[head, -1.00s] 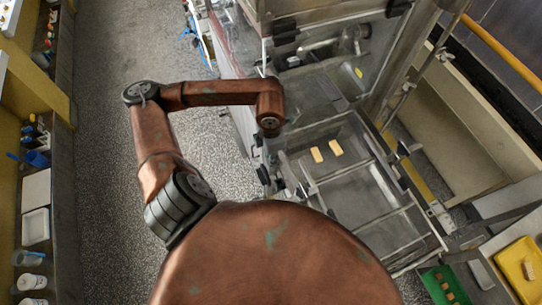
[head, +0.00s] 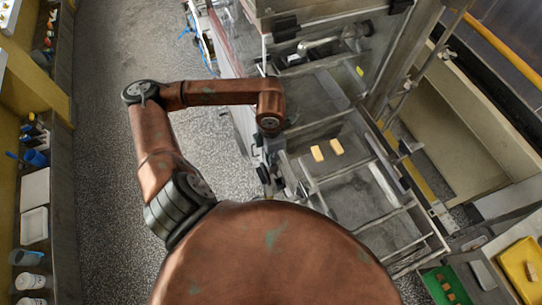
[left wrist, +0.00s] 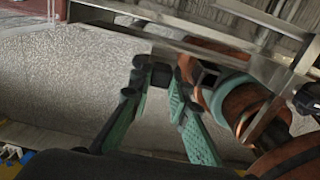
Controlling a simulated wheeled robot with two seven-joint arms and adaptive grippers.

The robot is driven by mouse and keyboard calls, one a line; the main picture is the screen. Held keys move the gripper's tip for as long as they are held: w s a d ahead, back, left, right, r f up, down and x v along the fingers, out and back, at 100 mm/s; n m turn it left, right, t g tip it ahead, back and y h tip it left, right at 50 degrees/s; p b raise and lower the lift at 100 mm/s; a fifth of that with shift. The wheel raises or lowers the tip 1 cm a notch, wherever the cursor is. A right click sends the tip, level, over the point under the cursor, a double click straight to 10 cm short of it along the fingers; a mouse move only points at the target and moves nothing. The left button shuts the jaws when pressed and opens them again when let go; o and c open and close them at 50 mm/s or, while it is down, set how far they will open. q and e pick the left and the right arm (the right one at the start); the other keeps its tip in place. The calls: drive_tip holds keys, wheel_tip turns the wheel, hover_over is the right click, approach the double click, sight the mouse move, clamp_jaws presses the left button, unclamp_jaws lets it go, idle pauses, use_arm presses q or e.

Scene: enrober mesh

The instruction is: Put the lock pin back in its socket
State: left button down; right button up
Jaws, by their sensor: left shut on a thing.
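My left gripper (left wrist: 161,76) shows in the left wrist view with its two teal fingers closed on a small dark piece (left wrist: 160,72), which looks like the lock pin's head. The rest of the pin and its socket cannot be made out. In the head view my copper left arm reaches over to the left edge of the steel enrober (head: 345,120). The gripper hangs below the wrist there, small and partly hidden among dark fittings. My right gripper is not in view.
Two pale bars (head: 317,153) lie in the enrober's open bed. A green tray (head: 430,286) and a yellow tray (head: 519,255) stand at the lower right. A shelf with bottles and tubs (head: 31,281) runs along the left. The speckled floor between is clear.

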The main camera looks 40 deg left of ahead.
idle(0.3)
use_arm(q)
drive_tip(key=c, duration=1.7)
unclamp_jaws()
drive_tip(key=shift+c, duration=0.2)
wheel_tip(320, 180, up, 12)
